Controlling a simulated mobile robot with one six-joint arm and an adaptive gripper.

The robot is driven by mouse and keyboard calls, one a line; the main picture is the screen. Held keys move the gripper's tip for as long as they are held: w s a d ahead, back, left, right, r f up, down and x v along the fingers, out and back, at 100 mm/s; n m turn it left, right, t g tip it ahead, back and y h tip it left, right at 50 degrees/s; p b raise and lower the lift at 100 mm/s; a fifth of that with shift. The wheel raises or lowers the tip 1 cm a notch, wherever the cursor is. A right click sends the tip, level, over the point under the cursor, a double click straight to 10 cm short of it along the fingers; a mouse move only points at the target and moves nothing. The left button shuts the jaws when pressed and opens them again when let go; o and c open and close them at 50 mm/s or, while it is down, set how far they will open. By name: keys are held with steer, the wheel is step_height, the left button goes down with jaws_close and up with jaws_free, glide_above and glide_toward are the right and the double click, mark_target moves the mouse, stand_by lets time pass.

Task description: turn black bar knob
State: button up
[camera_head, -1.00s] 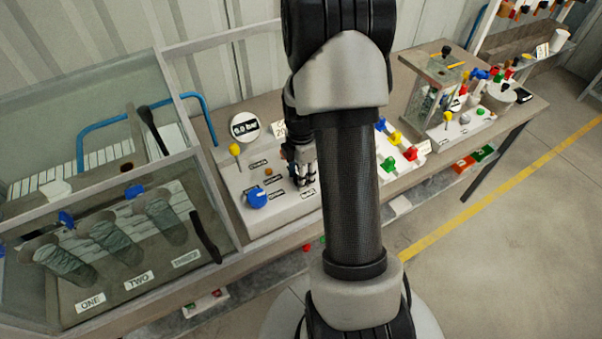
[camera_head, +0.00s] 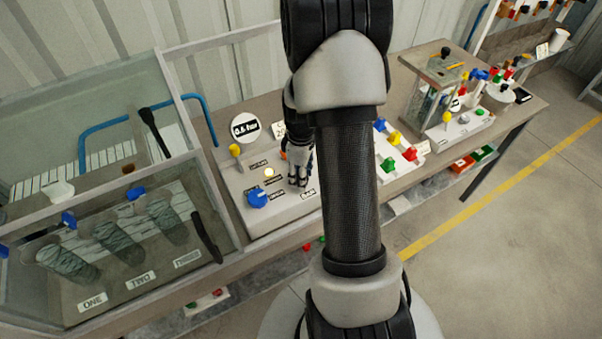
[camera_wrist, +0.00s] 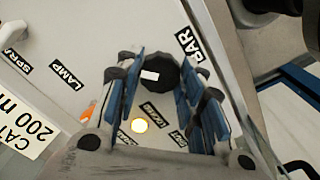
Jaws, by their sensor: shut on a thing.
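The black bar knob (camera_wrist: 158,70) is a dark round knob with a white mark, beside a label reading BAR in the wrist view. My gripper (camera_wrist: 160,74) is shut on it, with blue-padded fingers on both sides. In the head view my gripper (camera_head: 300,178) points down at the panel (camera_head: 240,190) and hides the knob. A round gauge display (camera_head: 244,127) at the back of the panel seems to read about 0.6 bar. A lamp (camera_head: 269,172) on the panel glows yellow, also in the wrist view (camera_wrist: 139,125).
A blue knob (camera_head: 257,197) and a yellow-tipped lever (camera_head: 235,150) stand left of my gripper. Coloured valves (camera_head: 393,138) lie right of my arm.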

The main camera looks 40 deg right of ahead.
steer(key=m, duration=1.1)
steer(key=shift+p, duration=0.3)
steer(key=m, duration=1.1)
steer(key=shift+m, duration=0.4)
steer(key=m, duration=0.4)
steer(key=shift+m, duration=1.8)
